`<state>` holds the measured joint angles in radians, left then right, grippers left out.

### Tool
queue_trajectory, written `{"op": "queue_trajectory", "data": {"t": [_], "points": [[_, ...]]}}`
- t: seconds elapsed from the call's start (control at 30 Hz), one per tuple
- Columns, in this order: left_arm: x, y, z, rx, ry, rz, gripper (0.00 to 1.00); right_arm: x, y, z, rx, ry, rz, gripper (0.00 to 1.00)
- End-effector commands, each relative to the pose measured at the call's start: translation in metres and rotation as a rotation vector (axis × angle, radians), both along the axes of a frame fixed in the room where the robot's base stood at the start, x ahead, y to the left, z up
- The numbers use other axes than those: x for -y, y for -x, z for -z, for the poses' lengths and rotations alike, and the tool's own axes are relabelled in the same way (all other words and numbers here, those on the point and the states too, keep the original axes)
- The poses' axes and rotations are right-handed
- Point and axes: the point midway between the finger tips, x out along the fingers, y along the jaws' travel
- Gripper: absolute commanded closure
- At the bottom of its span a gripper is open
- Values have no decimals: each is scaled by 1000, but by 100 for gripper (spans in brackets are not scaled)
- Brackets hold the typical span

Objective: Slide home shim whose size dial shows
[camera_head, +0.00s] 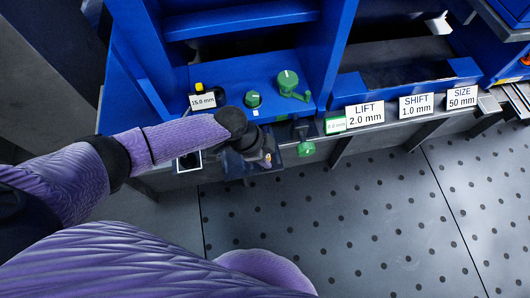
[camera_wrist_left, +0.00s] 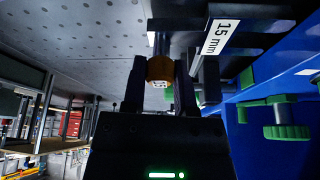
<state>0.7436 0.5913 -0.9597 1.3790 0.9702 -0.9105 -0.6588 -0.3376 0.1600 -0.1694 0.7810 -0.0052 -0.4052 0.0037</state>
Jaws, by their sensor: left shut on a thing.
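My left gripper (camera_head: 258,156) is at the front edge of the blue fixture, mostly hidden behind its own dark wrist. In the left wrist view its two fingers (camera_wrist_left: 160,85) are closed on an orange-brown knob (camera_wrist_left: 159,69) with a small white marked face, at the end of a dark rod. A dark block with a label reading 15 mm (camera_wrist_left: 218,37) is right beside it. In the head view a label reads 15.0 mm (camera_head: 202,101). The size display (camera_head: 462,97) reads 50 mm. I cannot tell which part is the shim. My right gripper is not in view.
Lift (camera_head: 366,115) shows 2.0 mm and shift (camera_head: 416,106) shows 1.0 mm. A green-edged display (camera_head: 335,125) appears to read 0.0 mm. Green knobs (camera_head: 288,80) stand on the blue shelf (camera_head: 225,72). The perforated floor (camera_head: 370,215) in front is clear.

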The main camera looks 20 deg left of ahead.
Motion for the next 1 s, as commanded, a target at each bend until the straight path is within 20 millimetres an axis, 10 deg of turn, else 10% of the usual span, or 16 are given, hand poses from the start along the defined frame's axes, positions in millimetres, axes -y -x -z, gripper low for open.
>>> {"op": "queue_trajectory", "data": {"t": [1.0], "points": [[0,-1,7,1,1,-1,100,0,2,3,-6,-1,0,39]]}}
